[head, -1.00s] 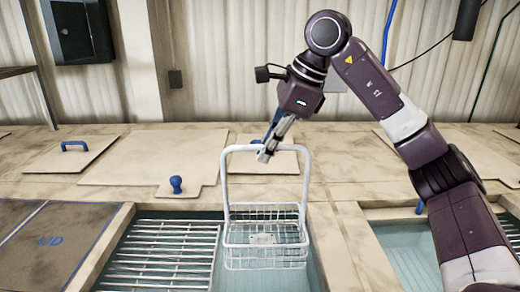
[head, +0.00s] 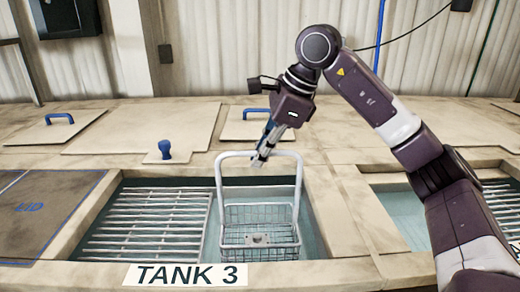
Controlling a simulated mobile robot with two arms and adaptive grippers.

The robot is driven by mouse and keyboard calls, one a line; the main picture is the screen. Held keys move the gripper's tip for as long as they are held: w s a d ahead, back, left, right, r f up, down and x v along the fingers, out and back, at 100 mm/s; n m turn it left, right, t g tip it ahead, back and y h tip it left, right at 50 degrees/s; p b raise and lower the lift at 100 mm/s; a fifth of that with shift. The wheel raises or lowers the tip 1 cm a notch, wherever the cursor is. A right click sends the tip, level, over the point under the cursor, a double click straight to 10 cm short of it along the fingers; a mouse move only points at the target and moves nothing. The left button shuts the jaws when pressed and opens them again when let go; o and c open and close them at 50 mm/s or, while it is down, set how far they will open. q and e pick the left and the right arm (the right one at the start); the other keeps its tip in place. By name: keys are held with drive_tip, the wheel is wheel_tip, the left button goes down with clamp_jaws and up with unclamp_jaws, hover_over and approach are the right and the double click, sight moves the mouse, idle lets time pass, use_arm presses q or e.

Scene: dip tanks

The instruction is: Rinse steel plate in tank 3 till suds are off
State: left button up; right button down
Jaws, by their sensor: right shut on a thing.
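A white wire basket (head: 259,236) with a tall handle hangs in the right part of the tank labelled TANK 3 (head: 187,275). My right gripper (head: 259,160) is shut on the top bar of the basket's handle. A small grey, plate-like piece (head: 258,240) shows inside the basket; I cannot tell whether suds are on it. Pale blue-green liquid (head: 312,238) shows beside the basket. I cannot tell how deep the basket sits in it. My left gripper is not in view.
A slatted metal rack (head: 150,222) covers the left part of the tank. A brown lid (head: 45,210) lies further left. A blue knob (head: 165,150) and blue-handled covers (head: 60,132) are behind. Another tank (head: 405,215) opens at the right.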

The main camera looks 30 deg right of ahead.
wheel_tip(320, 180, down, 9)
drive_tip(key=b, duration=0.5)
drive_tip(key=shift+r, duration=0.2)
drive_tip(key=shift+w+a+p, duration=0.25)
drive_tip(key=shift+a, duration=0.3)
drive_tip(key=shift+w+a+p, duration=0.25)
drive_tip(key=shift+a, duration=0.25)
drive_tip(key=shift+s+d, duration=0.25)
drive_tip(key=shift+d, duration=0.25)
drive_tip(key=shift+s+d, duration=0.25)
drive_tip(key=shift+d, duration=0.25)
